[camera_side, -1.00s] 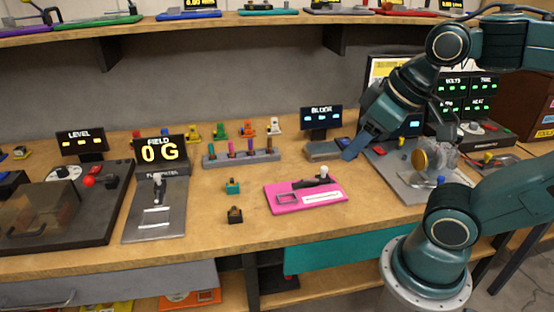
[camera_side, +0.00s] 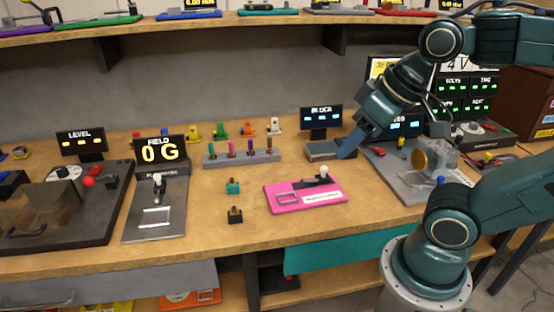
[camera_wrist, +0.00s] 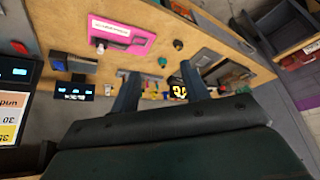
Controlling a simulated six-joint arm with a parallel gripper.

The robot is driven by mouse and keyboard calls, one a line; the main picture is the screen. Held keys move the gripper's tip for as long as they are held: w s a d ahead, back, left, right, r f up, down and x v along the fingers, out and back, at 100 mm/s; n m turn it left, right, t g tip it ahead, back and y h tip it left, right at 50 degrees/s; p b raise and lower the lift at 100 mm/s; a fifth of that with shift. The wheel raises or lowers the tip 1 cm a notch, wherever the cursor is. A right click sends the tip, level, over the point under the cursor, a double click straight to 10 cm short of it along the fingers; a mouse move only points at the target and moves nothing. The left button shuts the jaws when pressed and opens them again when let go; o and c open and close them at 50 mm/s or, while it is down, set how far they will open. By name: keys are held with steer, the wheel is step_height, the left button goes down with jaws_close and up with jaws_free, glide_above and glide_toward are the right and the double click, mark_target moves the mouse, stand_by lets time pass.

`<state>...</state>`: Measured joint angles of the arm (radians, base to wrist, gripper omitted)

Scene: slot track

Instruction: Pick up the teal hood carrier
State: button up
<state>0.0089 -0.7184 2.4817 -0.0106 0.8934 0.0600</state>
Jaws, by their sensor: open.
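In the wrist view the teal carrier (camera_wrist: 162,61) is small and far off, beyond the fingertips. My gripper (camera_side: 346,150) is open and empty, in front of the grey block by the BLOCK display, well right of the carrier. In the wrist view my gripper (camera_wrist: 158,86) shows its two fingers spread apart with nothing between them.
A black carrier (camera_side: 235,215) stands just in front of the teal one. The pink plate (camera_side: 306,194) with a lever lies to its right. A grey rack with several coloured pegs (camera_side: 241,158) is behind. The FIELD track (camera_side: 155,220) is at left.

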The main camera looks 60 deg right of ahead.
steer(key=w+m, duration=0.7)
steer(key=w, duration=0.2)
steer(key=m+g+y, duration=0.2)
steer(key=m+y, duration=0.1)
steer(key=m, duration=1.7)
glide_above(233, 184)
steer(key=s+d, duration=0.2)
steer(key=shift+w+a+f, duration=0.1)
steer(key=shift+f, duration=5.4)
steer(key=shift+w+a+f, duration=0.1)
steer(key=shift+f, duration=5.4)
steer(key=shift+x, duration=2.55)
steer(key=shift+s, duration=0.1)
